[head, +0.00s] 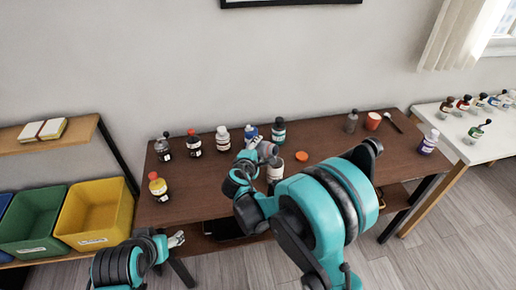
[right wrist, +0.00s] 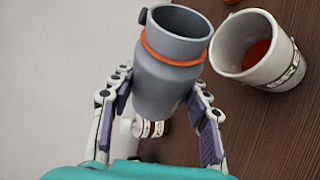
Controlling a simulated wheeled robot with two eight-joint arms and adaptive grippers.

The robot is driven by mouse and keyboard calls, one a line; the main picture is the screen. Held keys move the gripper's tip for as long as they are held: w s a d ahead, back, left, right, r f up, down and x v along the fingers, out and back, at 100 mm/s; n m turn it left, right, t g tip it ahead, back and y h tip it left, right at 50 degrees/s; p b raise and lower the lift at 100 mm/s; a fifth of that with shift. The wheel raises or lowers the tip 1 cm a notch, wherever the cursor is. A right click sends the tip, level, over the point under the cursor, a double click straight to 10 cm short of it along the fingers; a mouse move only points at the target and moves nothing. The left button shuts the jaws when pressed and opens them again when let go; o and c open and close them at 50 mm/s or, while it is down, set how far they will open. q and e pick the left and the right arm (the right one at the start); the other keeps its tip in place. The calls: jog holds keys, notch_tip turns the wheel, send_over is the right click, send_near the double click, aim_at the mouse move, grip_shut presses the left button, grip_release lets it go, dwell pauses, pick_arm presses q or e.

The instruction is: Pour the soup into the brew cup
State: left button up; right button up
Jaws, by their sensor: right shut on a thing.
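A grey soup flask (right wrist: 168,80) with an orange ring is between the fingers of my right gripper (right wrist: 160,90), which is shut on it. Its open mouth shows a grey inside; I see no soup in it. The white brew cup (right wrist: 238,66) with dark lettering is close beside the flask's mouth, with orange-red liquid (right wrist: 257,54) inside. In the head view the right gripper (head: 258,151) is over the table just behind the brew cup (head: 275,174), and my arm partly hides both. My left gripper (head: 175,240) is low at the table's front edge; its fingers are too small to judge.
An orange lid (head: 301,156) lies on the brown table (head: 330,140) right of the cup. Several bottles stand along the back left, with a yellow-labelled one (head: 158,187) in front. A red cup (head: 373,121) and a purple-labelled bottle (head: 429,142) stand at right.

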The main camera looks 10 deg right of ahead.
aim_at(263, 143)
jog(key=r+m+t, duration=0.2)
jog(key=m, duration=0.1)
jog(key=shift+s+d+r+y, duration=0.2)
jog(key=shift+r+y, duration=0.1)
jog(key=shift+y, duration=0.1)
jog(key=m, duration=0.1)
jog(key=r+m+t+b, duration=0.1)
jog(key=r+m+b, duration=0.1)
jog(key=shift+s+d+r+t, duration=0.1)
jog(key=shift+s+d+t, duration=0.2)
jog(key=shift+d+t, duration=0.1)
jog(key=shift+s+r+m+t+b, duration=0.1)
jog(key=shift+r+m+t+b, duration=0.2)
jog(key=shift+r+m, duration=0.1)
dwell(0.8)
